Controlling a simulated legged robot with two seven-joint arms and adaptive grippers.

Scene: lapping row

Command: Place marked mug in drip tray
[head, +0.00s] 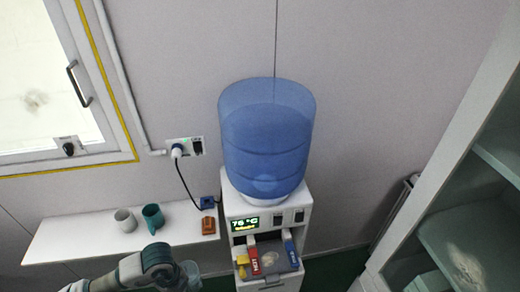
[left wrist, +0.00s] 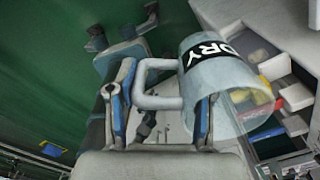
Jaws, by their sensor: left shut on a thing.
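A pale grey-blue mug (left wrist: 215,85) with a black band marked DRY is in the left wrist view. My left gripper (left wrist: 162,115) is shut on it at the handle side, and the mug looks tilted in that view. The dispenser's bay has a red tap (head: 254,261) and a blue tap (head: 291,254). I cannot clearly make out the drip tray. My right gripper is not in view.
A white shelf (head: 75,238) holds a white mug (head: 125,220), a teal mug (head: 153,217) and a brown block (head: 208,225). A blue bottle (head: 266,140) tops the dispenser. A cable (head: 184,182) hangs beside it. A cabinet (head: 420,215) stands at right.

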